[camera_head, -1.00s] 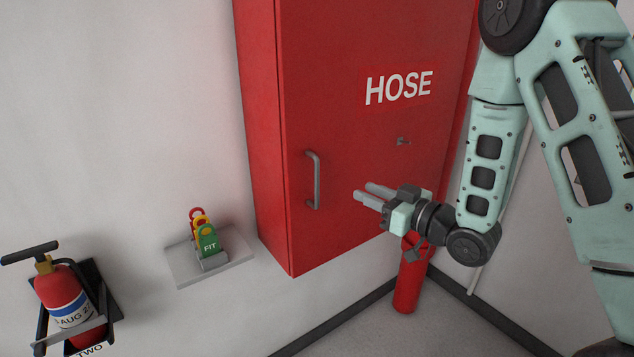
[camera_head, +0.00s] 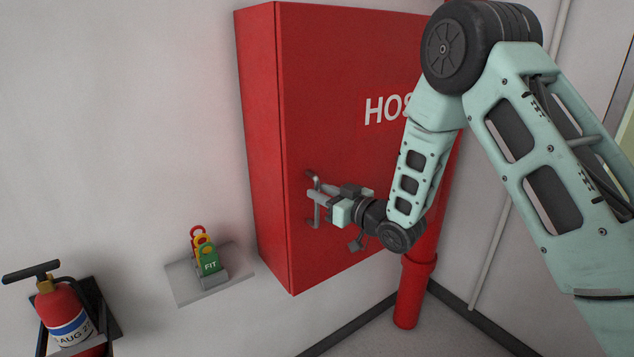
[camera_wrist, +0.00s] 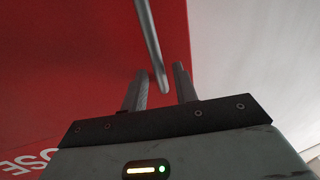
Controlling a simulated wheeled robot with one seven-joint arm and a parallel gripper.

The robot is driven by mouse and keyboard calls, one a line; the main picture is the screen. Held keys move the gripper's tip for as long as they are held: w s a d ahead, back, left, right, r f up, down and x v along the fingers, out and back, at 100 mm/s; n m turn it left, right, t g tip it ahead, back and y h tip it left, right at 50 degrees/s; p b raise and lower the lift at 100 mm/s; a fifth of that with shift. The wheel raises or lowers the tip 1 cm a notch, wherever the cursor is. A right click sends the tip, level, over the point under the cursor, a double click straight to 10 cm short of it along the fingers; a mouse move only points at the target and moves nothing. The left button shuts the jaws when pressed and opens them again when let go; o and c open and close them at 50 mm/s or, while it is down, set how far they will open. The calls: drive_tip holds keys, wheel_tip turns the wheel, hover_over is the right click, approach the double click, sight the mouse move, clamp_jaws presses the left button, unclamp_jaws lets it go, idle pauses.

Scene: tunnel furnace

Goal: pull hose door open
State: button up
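The red hose cabinet door (camera_head: 350,225) is shut, with white HOSE lettering partly covered by my arm. Its grey vertical bar handle (camera_head: 317,214) is near the door's left edge. My gripper (camera_head: 313,193) is at the handle, with its fingers reaching to it. In the wrist view, the two fingers of my gripper (camera_wrist: 160,84) are apart, and the handle bar (camera_wrist: 151,45) runs down between them, with its lower end in the gap. I see space between the bar and the fingers there. The door (camera_wrist: 70,60) fills the left of that view.
A fire extinguisher (camera_head: 68,312) hangs on the wall at lower left. A small shelf (camera_head: 185,287) holds coloured tags (camera_head: 207,255) left of the cabinet. A red pipe (camera_head: 409,293) stands below the cabinet at right.

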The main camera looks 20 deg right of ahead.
drive_tip(key=shift+x, duration=1.05)
clamp_jaws()
